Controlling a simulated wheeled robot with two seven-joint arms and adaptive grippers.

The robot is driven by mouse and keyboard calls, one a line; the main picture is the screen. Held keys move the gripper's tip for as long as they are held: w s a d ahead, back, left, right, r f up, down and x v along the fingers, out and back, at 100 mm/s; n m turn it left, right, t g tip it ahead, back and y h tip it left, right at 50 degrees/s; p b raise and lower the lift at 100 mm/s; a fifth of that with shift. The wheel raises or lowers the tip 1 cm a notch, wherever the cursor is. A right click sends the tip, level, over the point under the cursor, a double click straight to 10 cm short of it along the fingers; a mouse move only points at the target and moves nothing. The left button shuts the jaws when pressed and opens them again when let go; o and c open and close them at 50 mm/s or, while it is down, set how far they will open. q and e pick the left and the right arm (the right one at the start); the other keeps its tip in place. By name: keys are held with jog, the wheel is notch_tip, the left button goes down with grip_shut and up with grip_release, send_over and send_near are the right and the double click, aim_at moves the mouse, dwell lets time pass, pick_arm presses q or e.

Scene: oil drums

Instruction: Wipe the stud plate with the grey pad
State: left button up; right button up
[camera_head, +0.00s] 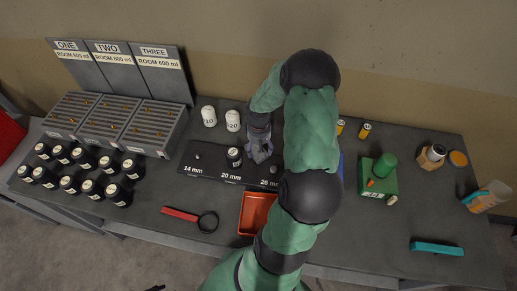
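The stud plate (208,172) is a long black plate marked 14 mm, 20 mm and 26 mm, lying mid-table. My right gripper (260,153) points down at the plate's back edge, right of the bottle. Its fingers are small and partly shaded, so I cannot tell if they are open. I cannot make out the grey pad. My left gripper is not clearly seen.
Several black bottles (91,187) stand left, before a slotted grey rack (117,123). Two white bottles (209,116) stand behind the plate. A red-handled ring tool (190,215) and orange tray (256,212) lie in front. A green block (377,177) and teal item (436,248) are right.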

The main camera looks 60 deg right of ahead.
jog(key=shift+r+p, duration=0.6)
jog(key=shift+r, duration=0.15)
jog(key=shift+a+r+p, duration=0.1)
jog(key=shift+r+p, duration=1.5)
jog(key=shift+r, duration=0.6)
jog(key=shift+r+p, duration=1.05)
jog(key=shift+r, duration=0.5)
